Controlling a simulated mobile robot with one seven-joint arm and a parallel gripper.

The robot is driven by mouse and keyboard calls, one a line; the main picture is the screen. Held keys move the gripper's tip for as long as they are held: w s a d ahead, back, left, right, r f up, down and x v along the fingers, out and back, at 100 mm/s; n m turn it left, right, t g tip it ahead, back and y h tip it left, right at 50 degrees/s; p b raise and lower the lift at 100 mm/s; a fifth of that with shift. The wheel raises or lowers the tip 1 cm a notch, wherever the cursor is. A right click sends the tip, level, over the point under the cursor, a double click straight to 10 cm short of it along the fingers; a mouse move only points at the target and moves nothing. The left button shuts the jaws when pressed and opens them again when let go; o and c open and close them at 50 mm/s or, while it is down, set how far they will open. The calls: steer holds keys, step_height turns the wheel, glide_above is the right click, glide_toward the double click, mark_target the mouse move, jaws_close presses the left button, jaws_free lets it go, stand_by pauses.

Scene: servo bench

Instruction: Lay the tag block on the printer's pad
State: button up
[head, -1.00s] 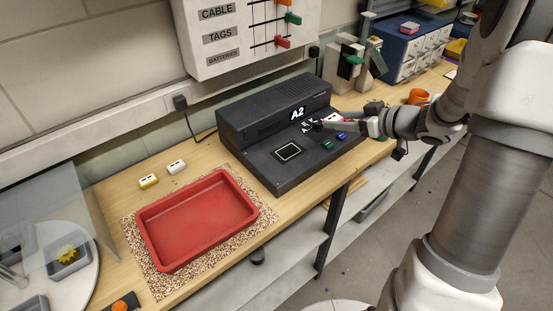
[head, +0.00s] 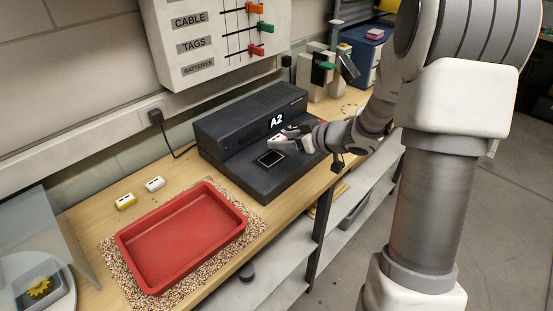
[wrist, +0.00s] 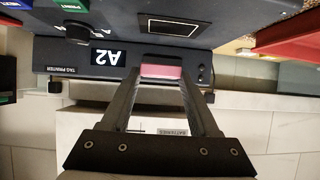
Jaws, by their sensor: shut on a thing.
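The dark tag printer (head: 225,127) stands on the bench, its display reading A2. Its pad (head: 270,158) is a dark square with a pale outline on the low front deck; it also shows at the top of the wrist view (wrist: 174,27). My gripper (head: 281,143) is over the printer, between the display and the pad. In the wrist view it is shut on the tag block (wrist: 161,72), a small block with a pink face, held between the fingertips. The pad looks bare and apart from the block. The block's height above the deck is hard to tell.
A red tray (head: 182,237) lies on a speckled mat (head: 253,225) left of the printer. A yellow-and-white block (head: 125,201) and a white block (head: 155,184) lie behind it. A wall panel (head: 213,45) with coloured sliders hangs above.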

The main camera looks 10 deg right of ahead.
steer(key=shift+w+a+f, duration=0.25)
steer(key=shift+a+f, duration=0.35)
steer(key=shift+a, duration=0.3)
steer(key=shift+f, duration=0.2)
steer(key=shift+f+b, duration=0.8)
steer(key=shift+f, duration=0.95)
steer(key=shift+f, duration=0.1)
steer(key=shift+f, duration=0.15)
steer(key=o, duration=1.3)
steer(key=shift+r, duration=0.2)
